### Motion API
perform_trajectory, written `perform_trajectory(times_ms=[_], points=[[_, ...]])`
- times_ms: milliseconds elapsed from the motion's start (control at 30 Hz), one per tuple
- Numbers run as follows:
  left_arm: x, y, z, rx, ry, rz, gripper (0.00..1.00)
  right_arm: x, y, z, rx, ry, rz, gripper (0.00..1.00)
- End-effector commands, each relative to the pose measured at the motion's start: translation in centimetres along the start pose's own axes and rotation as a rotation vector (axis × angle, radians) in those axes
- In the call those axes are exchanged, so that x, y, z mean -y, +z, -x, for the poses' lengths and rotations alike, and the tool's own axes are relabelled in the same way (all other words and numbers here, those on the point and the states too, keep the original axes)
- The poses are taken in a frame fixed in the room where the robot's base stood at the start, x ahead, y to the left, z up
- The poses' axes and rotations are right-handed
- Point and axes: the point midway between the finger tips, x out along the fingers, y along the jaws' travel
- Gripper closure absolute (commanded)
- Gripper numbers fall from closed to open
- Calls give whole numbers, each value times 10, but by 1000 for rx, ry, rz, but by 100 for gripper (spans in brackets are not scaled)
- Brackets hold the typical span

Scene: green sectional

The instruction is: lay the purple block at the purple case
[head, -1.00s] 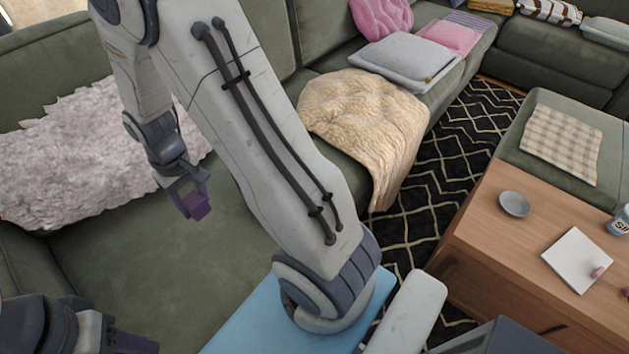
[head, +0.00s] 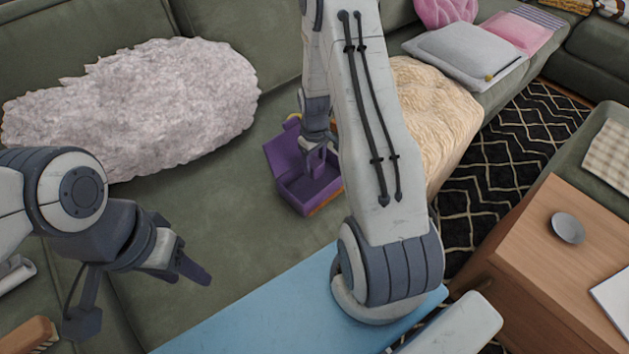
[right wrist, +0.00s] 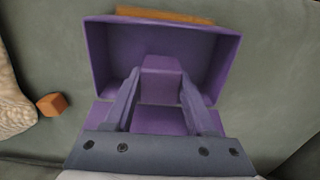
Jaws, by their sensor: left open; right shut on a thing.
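The purple case (head: 305,193) stands open on the green sofa seat, with its raised lid (head: 285,153) at the left. It also fills the middle of the right wrist view (right wrist: 110,50). My right gripper (head: 318,158) reaches down into the case opening. In the right wrist view, it (right wrist: 160,92) is shut on the purple block (right wrist: 160,72), which shows between the fingers against the case's inside. I cannot tell whether the block touches the case floor. My left gripper (head: 190,270) is open and empty above the seat, left of the case.
A fluffy pillow (head: 140,105) leans on the backrest. A cream blanket (head: 430,115) lies right of the case. An orange cube (right wrist: 52,104) lies beside the case. A brown-edged object (head: 35,335) is at bottom left. A wooden table (head: 540,250) stands at right.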

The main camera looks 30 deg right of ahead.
Motion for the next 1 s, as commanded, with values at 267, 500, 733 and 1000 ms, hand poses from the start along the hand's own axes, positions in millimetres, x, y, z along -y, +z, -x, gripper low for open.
perform_trajectory(times_ms=[267,500,733,1000], points=[[0,0,-7,0,0,0,50,1,-1,-29,0,0,0,99],[1,1,-14,0,0,0,50,1,-1,-60,0,0,0,99],[1,1,-13,0,0,0,50,1,-1,-60,-1,1,-1,99],[1,1,-15,0,0,0,50,1,-1,-63,-1,1,-1,15]])
